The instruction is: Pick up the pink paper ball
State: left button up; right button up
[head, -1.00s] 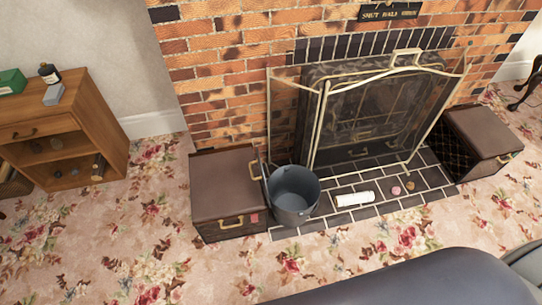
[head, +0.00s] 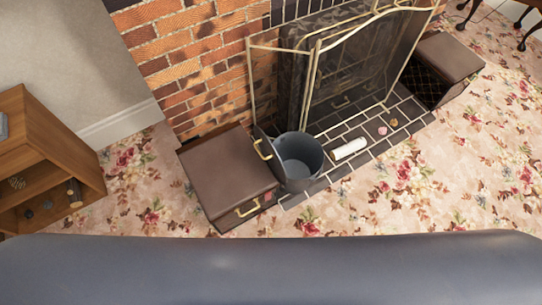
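The pink paper ball (head: 382,130) is a small pink lump on the dark tiled hearth (head: 411,108), in front of the fire screen. A small brown lump (head: 394,122) lies just to its right. A white roll (head: 349,149) lies to its left on the hearth. Neither of my grippers shows in the head view, so their distance from the ball cannot be seen.
A grey bucket (head: 301,160) stands left of the roll, beside a brown box (head: 222,172). A second brown box (head: 449,57) stands at the hearth's right end. A gold-framed fire screen (head: 312,75) stands behind. A wooden shelf (head: 52,150) is at left. Carpet (head: 440,185) in front is clear.

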aim_at(382, 130)
jog(key=z, duration=1.15)
jog(key=i+l+u, duration=0.1)
jog(key=u, duration=0.3)
jog(key=i+l+u, duration=0.15)
jog(key=u, duration=0.2)
jog(key=i+l+u, duration=0.1)
jog(key=u, duration=0.3)
jog(key=l+u, duration=0.4)
jog(key=i+j, duration=0.05)
